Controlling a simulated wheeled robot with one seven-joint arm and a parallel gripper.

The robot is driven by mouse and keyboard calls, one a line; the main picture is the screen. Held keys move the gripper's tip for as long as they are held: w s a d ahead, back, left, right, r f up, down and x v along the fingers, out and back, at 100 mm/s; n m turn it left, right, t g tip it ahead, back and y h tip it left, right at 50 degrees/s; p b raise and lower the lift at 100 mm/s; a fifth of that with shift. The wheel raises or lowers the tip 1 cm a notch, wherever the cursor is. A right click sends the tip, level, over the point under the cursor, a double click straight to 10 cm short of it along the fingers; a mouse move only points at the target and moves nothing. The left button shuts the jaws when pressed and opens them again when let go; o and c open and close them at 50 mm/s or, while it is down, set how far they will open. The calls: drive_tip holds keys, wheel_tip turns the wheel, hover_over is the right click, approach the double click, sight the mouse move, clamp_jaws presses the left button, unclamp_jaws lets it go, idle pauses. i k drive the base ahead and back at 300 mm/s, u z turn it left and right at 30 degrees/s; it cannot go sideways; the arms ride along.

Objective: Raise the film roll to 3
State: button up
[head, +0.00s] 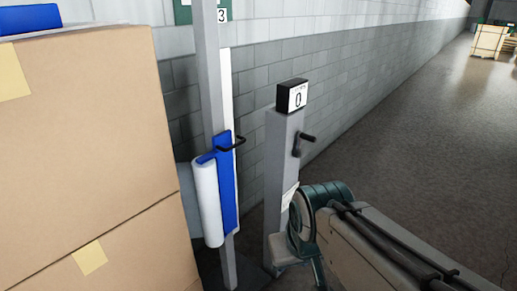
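The film roll (207,205) is a white upright roll on a blue carriage (228,185) with a black handle (232,145). The carriage sits on a grey mast (209,75), low beside the boxes. A sign with a 3 (221,15) shows high up by the mast. To the right, a grey post (280,175) carries a display (298,97) that reads 0 and a dark crank handle (304,140) on its right side. My arm reaches in from the lower right, in front of the post's lower part. My gripper's fingers do not show.
Large stacked cardboard boxes (85,130) fill the left side. A grey block wall (360,65) runs behind the mast and post. The floor (440,130) to the right is clear. A wooden crate (489,42) stands far off at the top right.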

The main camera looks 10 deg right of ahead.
sight(213, 171)
drive_tip(key=z, duration=0.35)
drive_tip(key=k, duration=0.45)
drive_tip(key=z, duration=0.95)
drive_tip(key=i, duration=0.65)
drive_tip(key=u, duration=0.55)
drive_tip(key=i, duration=0.75)
drive_tip(key=u, duration=0.85)
